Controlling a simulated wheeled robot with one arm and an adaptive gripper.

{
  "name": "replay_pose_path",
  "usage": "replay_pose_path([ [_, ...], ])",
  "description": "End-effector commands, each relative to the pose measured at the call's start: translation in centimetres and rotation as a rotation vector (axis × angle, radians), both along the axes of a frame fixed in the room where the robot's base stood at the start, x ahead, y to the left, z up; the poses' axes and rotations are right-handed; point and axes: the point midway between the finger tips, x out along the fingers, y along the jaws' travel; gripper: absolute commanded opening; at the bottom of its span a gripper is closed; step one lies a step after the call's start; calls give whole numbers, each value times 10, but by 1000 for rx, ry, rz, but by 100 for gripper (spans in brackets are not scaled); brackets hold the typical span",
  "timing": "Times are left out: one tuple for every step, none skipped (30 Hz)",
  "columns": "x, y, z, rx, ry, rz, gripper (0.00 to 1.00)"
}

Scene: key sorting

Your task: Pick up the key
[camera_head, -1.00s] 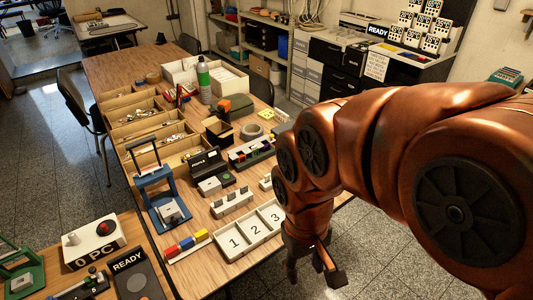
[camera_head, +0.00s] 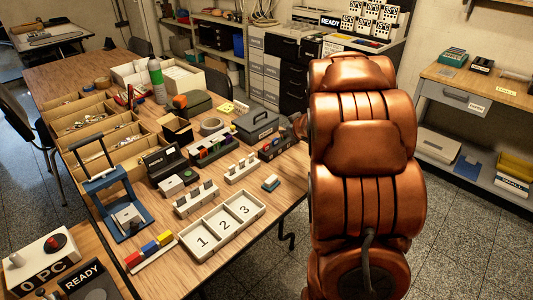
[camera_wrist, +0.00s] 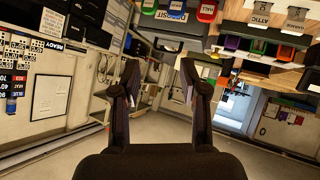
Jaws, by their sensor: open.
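My gripper (camera_wrist: 159,78) is open and empty in the wrist view, its two dark fingers apart with only floor and furniture beyond them. In the head view my arm covers the gripper. No single key stands out clearly. Small metal pieces that look like keys lie in the wooden bins (camera_head: 110,141) on the table's left side. Two white holders, a nearer one (camera_head: 196,201) and a farther one (camera_head: 241,171), carry upright grey pieces that may be keys. In the wrist view, grey pieces by an ATTIC label (camera_wrist: 262,8) are too small to tell.
A blue stand (camera_head: 121,202), a colour-slotted box (camera_head: 213,147) and a grey toolbox (camera_head: 256,125) crowd the table. Floor is open at right.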

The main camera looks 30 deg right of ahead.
Motion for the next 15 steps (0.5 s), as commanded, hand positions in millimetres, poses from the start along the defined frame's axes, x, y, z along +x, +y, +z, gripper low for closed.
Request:
replay_pose_path([
  [3, -7, -19, 27, -24, 35, 44],
  [7, -7, -26, 46, -44, 64, 44],
  [9, -7, -36, 73, -65, 99, 44],
  [11, -6, -42, 92, -83, 127, 44],
  [11, -5, -48, 114, -99, 151, 44],
  [11, -4, -56, 143, -117, 183, 44],
  [11, -1, -61, 165, -132, 208, 44],
  [11, 0, -65, 184, -144, 228, 44],
  [10, 3, -69, 209, -160, 255, 44],
  [9, 4, -72, 227, -171, 272, 44],
  [7, 6, -76, 243, -177, 287, 44],
  [6, 8, -79, 264, -189, 304, 44],
  [5, 10, -80, 277, -195, 315, 44],
  [4, 11, -82, 286, -200, 323, 44],
  [3, 12, -83, 296, -204, 332, 44],
])
